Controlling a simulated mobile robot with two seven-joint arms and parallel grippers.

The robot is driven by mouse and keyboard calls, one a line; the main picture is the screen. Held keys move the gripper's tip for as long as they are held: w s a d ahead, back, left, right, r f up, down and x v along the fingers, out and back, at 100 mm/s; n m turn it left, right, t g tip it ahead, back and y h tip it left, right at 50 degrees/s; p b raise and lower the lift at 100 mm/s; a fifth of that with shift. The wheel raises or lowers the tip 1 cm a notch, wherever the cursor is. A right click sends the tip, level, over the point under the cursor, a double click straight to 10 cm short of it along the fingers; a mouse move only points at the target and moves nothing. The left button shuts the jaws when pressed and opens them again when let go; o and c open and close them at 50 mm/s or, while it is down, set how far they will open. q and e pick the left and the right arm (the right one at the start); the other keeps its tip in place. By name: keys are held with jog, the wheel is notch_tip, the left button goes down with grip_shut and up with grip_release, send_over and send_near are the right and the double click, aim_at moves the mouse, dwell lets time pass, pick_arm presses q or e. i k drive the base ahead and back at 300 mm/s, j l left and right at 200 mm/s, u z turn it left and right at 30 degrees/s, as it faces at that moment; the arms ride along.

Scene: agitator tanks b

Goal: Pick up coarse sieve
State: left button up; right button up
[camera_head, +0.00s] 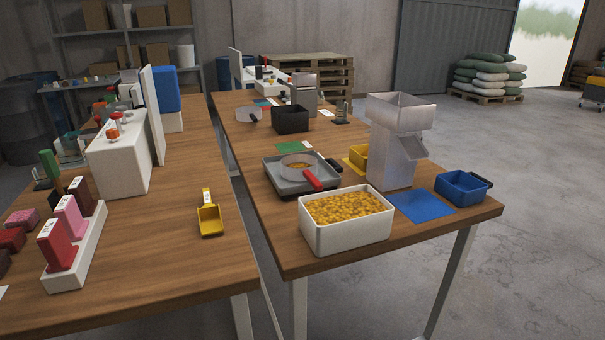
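A round metal sieve (291,161) with a red handle (313,180) sits on a dark grey tray (281,184) on the right-hand table. Some orange-yellow pieces show inside it. A second flat round item (241,113) with a dark handle lies farther back on the same table; it may be another sieve, and its mesh is too small to tell. No label shows which one is coarse. Neither of my grippers is in view.
A white bin (345,243) of orange-yellow pieces stands in front of the tray. A metal hopper machine (393,160), a blue mat (422,205) and a blue bin (461,189) are to the right. A black box (290,120) stands behind. A narrow gap separates the two wooden tables.

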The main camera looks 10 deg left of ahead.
aim_at(305, 174)
jog(key=i+l+u, duration=0.1)
jog(key=l, duration=0.3)
jog(key=i+l+u, duration=0.1)
jog(key=i+l, duration=0.15)
jog(key=i+l+u, duration=0.1)
jog(key=l, duration=0.4)
jog(key=i+l+u, duration=0.1)
jog(key=l, duration=0.35)
jog(key=i+l+u, duration=0.1)
jog(key=l, duration=0.3)
jog(key=i+l, duration=0.2)
jog(key=l, duration=0.25)
jog(key=u, duration=0.05)
